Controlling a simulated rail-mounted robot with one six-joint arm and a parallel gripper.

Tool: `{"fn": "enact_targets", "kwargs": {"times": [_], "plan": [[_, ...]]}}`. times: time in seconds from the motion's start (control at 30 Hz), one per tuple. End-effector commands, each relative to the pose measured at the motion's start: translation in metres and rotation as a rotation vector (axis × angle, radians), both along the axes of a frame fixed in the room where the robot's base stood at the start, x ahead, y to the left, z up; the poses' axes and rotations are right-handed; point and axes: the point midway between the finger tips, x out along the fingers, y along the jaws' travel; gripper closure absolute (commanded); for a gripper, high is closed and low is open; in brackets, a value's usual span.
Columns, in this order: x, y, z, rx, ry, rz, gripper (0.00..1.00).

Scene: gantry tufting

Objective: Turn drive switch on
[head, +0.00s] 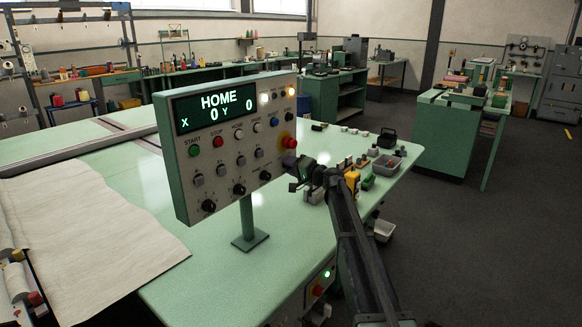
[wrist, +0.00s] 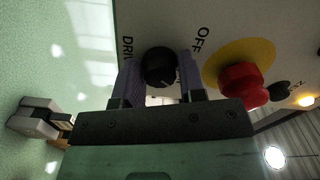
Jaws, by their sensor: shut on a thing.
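The drive switch is a round black knob (wrist: 159,66) on the pale control panel (wrist: 185,20), between the partly covered label "DRIV" and the label "OFF". A small pale mark shows on its lower right in the wrist view. My gripper (wrist: 161,78) is shut on it, with one purple-grey finger at each side. In the head view my gripper (head: 290,164) is at the panel's lower right edge, below the red stop button (head: 288,142), and hides the drive switch.
The red mushroom button on its yellow ring stands close beside my gripper in the wrist view. Other knobs and buttons fill the panel, which stands on a post (head: 248,220) over the green table (head: 215,275). Small tools and bins lie right of my gripper.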

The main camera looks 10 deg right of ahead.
Motion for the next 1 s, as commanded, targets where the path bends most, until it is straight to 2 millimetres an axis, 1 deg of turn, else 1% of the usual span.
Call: {"fn": "enact_targets", "kwargs": {"times": [0.53, 0.57, 0.7, 0.73, 1.0], "plan": [[-0.0006, -0.0001, -0.0003, 0.021, 0.021, 0.001, 0.87], [-0.0006, -0.0001, -0.0003, 0.021, 0.021, 0.001, 0.61], [-0.0004, -0.0001, -0.0003, 0.021, 0.02, 0.0, 0.4], [-0.0004, -0.0001, -0.0003, 0.021, 0.02, 0.0, 0.38], [-0.0017, -0.0012, -0.0001, 0.021, 0.02, 0.0, 0.38]]}}
